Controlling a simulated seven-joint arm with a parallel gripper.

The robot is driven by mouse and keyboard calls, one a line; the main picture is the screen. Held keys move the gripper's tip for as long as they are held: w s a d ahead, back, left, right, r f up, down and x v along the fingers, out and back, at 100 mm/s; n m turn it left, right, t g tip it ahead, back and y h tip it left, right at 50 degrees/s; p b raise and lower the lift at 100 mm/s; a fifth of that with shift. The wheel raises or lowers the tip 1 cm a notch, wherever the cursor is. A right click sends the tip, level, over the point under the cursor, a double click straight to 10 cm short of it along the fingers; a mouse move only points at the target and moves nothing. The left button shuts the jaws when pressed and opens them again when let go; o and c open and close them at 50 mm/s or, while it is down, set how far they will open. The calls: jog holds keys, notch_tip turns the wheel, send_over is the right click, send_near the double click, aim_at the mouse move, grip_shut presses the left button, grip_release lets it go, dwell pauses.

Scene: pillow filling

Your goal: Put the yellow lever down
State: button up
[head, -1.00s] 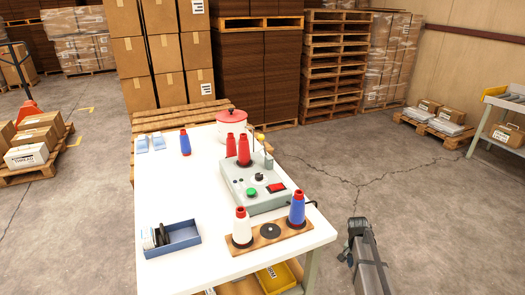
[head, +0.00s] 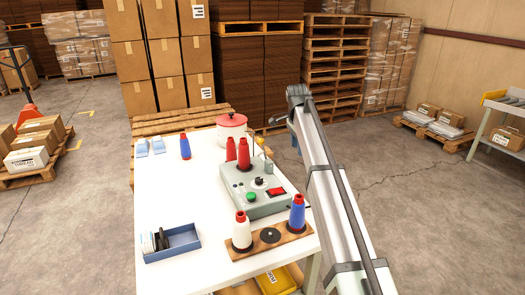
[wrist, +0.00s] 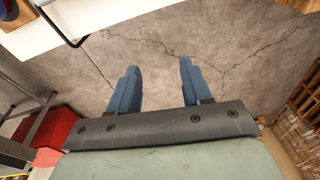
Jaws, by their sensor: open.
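The grey control box (head: 265,205) stands on the white table, with a green button (head: 252,197), a red switch (head: 276,193) and a black dial (head: 259,183) on top. A small grey post (head: 267,154) stands at its back right. My gripper (head: 289,127) is raised beyond the table's right edge, to the right of and apart from the box. In the wrist view its two blue fingers (wrist: 157,70) are spread, with bare floor between them and nothing held.
Red cones (head: 238,153) stand at the box's back. A white cone (head: 242,232) and a blue cone (head: 297,214) stand on a wooden board in front. A red-lidded pot (head: 231,127) and a blue tray (head: 172,243) are also on the table.

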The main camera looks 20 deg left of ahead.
notch_tip(320, 180, up, 12)
jog(key=m+g, duration=0.1)
send_over(262, 152)
jog(key=shift+w+d+f+y, duration=0.15)
jog(key=shift+w+f+y, duration=0.05)
jog(key=shift+y, duration=0.2)
jog(key=shift+f, duration=0.15)
jog(key=f, duration=1.3)
jog(key=shift+w+a+f, duration=0.15)
jog(key=shift+w+a, duration=0.1)
grip_shut()
